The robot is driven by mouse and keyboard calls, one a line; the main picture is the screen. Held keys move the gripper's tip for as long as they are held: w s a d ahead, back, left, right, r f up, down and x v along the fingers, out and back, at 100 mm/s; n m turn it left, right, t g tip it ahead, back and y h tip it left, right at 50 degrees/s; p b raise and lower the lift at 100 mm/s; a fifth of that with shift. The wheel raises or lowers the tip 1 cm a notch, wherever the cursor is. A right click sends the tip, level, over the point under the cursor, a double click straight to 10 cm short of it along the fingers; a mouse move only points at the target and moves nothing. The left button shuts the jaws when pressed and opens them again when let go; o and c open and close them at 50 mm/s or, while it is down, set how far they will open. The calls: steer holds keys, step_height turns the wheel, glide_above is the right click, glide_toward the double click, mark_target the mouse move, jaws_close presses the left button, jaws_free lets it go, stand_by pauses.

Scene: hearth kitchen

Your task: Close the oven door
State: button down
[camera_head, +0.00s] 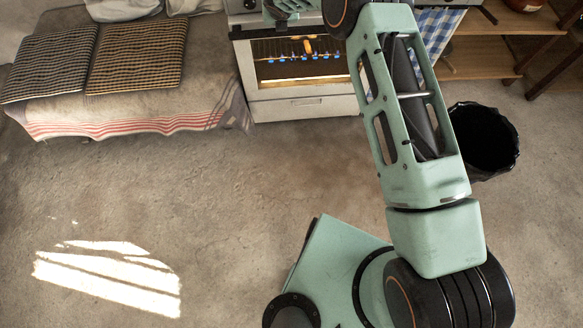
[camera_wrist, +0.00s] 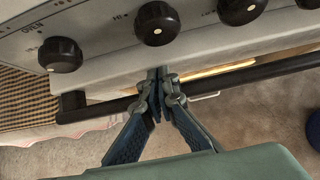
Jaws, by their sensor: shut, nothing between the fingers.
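The white oven's door (camera_head: 300,100) is upright or nearly so at the top middle of the head view, its window lit from inside. In the wrist view the dark door handle (camera_wrist: 105,110) runs across below the control panel (camera_wrist: 110,65). A pale, lit strip shows between panel and handle on the right; I cannot tell whether the door is fully closed. My gripper (camera_wrist: 160,82) is shut and empty, its fingertips close to the panel's lower edge, over the handle line. I cannot tell if they touch. In the head view my gripper is partly cut off at the top edge.
Several black knobs (camera_wrist: 156,23) stick out from the panel near my fingertips. A bench with two striped cushions (camera_head: 137,55) and a cloth is left of the oven. A black bin (camera_head: 484,140) and wooden shelves (camera_head: 480,58) stand right. The floor in front is clear.

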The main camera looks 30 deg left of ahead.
steer(key=v, duration=1.2)
